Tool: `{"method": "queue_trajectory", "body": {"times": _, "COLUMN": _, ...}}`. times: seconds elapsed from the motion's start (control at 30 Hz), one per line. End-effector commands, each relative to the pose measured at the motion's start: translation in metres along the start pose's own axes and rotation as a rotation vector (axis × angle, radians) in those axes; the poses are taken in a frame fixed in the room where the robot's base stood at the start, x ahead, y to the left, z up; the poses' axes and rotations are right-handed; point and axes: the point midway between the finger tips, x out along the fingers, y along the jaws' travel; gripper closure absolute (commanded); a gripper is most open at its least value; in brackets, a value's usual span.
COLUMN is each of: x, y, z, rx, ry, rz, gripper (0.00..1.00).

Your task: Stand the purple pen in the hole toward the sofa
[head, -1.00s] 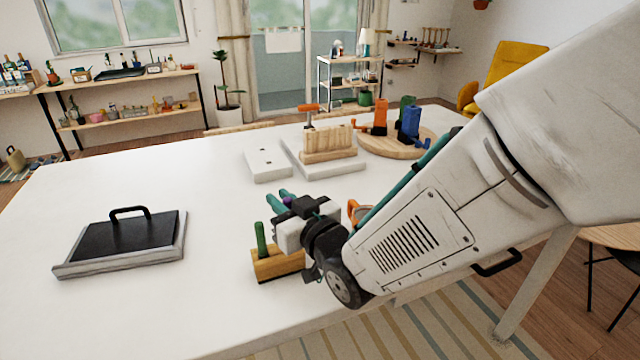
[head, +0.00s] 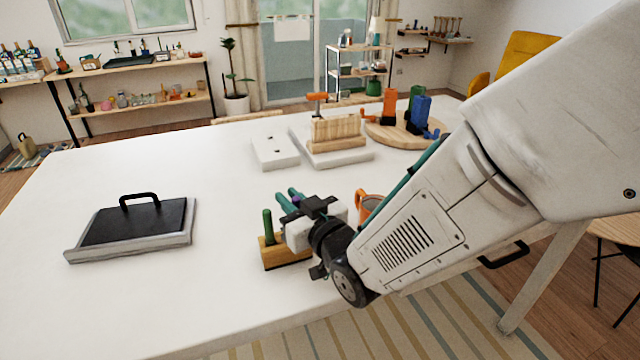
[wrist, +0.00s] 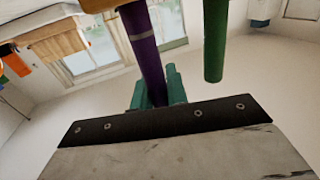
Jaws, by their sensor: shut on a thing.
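My gripper (head: 290,197) has teal fingers shut on the purple pen (wrist: 145,55). In the head view only a small purple bit shows between the fingers. The wooden block (head: 287,256) sits on the table just below my gripper, with a green pen (head: 267,226) upright at its left end. In the wrist view the green pen (wrist: 214,40) is beside the purple pen, apart from it. The purple pen runs up to the picture's top edge beside a brown piece (wrist: 120,4). Its far end is hidden, so I cannot tell whether it is in a hole.
An orange mug (head: 369,204) stands behind my arm. A black-topped tray with a handle (head: 125,225) lies at left. A white holed block (head: 274,152), a wooden rack (head: 337,130) and a round board (head: 385,139) stand farther back. The table's left middle is clear.

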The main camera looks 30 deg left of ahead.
Motion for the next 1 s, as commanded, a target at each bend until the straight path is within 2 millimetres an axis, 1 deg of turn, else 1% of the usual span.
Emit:
{"method": "queue_trajectory", "body": {"times": 0.5, "x": 0.000, "y": 0.000, "z": 0.013, "rx": 0.000, "ry": -0.001, "rz": 0.000, "gripper": 1.00}}
{"method": "queue_trajectory", "body": {"times": 0.53, "x": 0.000, "y": 0.000, "z": 0.013, "rx": 0.000, "ry": 0.000, "rz": 0.000, "gripper": 0.79}}
{"method": "queue_trajectory", "body": {"times": 0.57, "x": 0.000, "y": 0.000, "z": 0.013, "rx": 0.000, "ry": 0.000, "rz": 0.000, "gripper": 0.71}}
{"method": "queue_trajectory", "body": {"times": 0.6, "x": 0.000, "y": 0.000, "z": 0.012, "rx": 0.000, "ry": 0.000, "rz": 0.000, "gripper": 0.60}}
{"method": "queue_trajectory", "body": {"times": 0.87, "x": 0.000, "y": 0.000, "z": 0.012, "rx": 0.000, "ry": 0.000, "rz": 0.000, "gripper": 0.60}}
{"method": "queue_trajectory", "body": {"times": 0.93, "x": -0.003, "y": 0.000, "z": 0.012, "rx": 0.000, "ry": 0.000, "rz": 0.000, "gripper": 0.60}}
{"method": "queue_trajectory", "body": {"times": 1.0, "x": -0.010, "y": 0.000, "z": 0.012, "rx": 0.000, "ry": -0.001, "rz": 0.001, "gripper": 0.60}}
